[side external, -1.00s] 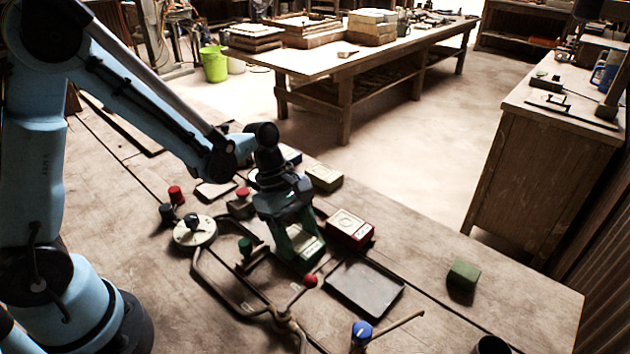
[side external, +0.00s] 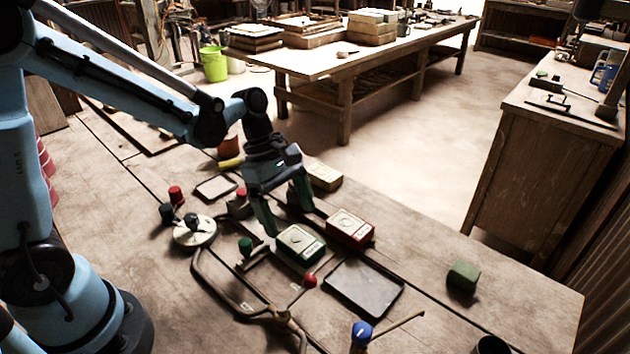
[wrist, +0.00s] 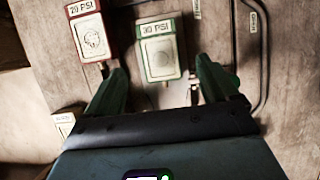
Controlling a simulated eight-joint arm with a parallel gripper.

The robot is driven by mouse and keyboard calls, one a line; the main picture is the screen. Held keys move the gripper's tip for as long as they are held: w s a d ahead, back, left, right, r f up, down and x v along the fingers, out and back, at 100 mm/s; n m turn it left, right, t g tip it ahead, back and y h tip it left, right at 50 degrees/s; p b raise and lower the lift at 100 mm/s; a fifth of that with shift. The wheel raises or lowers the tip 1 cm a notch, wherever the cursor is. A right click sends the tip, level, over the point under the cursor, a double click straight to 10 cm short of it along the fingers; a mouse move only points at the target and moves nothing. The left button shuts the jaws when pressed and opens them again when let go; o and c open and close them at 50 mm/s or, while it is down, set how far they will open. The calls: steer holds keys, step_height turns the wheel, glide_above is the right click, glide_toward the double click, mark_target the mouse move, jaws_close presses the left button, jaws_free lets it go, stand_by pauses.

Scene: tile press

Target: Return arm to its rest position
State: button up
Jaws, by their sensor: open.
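My gripper (side external: 285,215) is open and empty. It hangs above the bench, up and behind the green-edged block. In the wrist view its two green fingers (wrist: 160,88) are spread wide, with the block marked 30 PSI (wrist: 160,50) between and beyond them. My arm reaches in from the left, bent down at the wrist.
A red block (side external: 349,230), marked 20 PSI in the wrist view, sits beside the green one. A dark tray (side external: 364,288), green block (side external: 462,277), blue knob (side external: 361,331), round dial (side external: 195,231) and red knob (side external: 310,280) surround it. A cream block (side external: 323,177) stands behind.

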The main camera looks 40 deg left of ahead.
steer(key=s+a+r+m+t+y, duration=0.4)
steer(key=s+a+r+m+t, duration=0.1)
steer(key=m, duration=1.3)
step_height(320, 180, up, 3)
steer(key=shift+s+a+f+t+y, duration=0.15)
steer(key=shift+s+a+t+y, duration=0.3)
steer(key=shift+t, duration=0.65)
